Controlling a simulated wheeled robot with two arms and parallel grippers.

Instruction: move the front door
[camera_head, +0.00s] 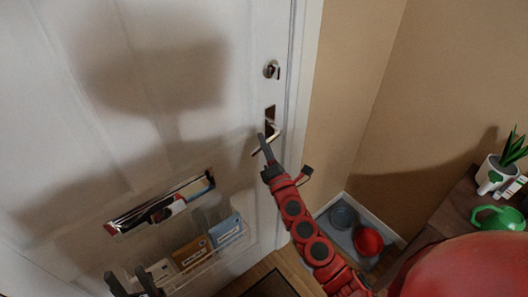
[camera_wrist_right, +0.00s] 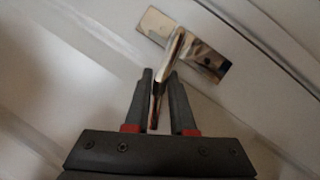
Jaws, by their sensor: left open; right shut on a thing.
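The white front door (camera_head: 150,90) fills the left and middle of the head view and looks closed against its white frame. Its metal lever handle (camera_head: 271,128) sits near the door's right edge, below a round lock (camera_head: 271,70). My right gripper (camera_head: 264,146) is at the handle. In the right wrist view, the fingers of my right gripper (camera_wrist_right: 158,95) are shut around the handle's lever (camera_wrist_right: 172,58), in front of its metal plate (camera_wrist_right: 208,62). My left gripper (camera_head: 134,281) is open and empty at the bottom left, in front of the door's lower part.
A mail slot (camera_head: 160,203) and a holder with envelopes (camera_head: 192,253) are on the door. A tray with bowls (camera_head: 366,241) lies on the floor by the right wall. A wooden cabinet (camera_head: 448,208) with a potted plant (camera_head: 496,172) and green watering can (camera_head: 497,217) stands at right.

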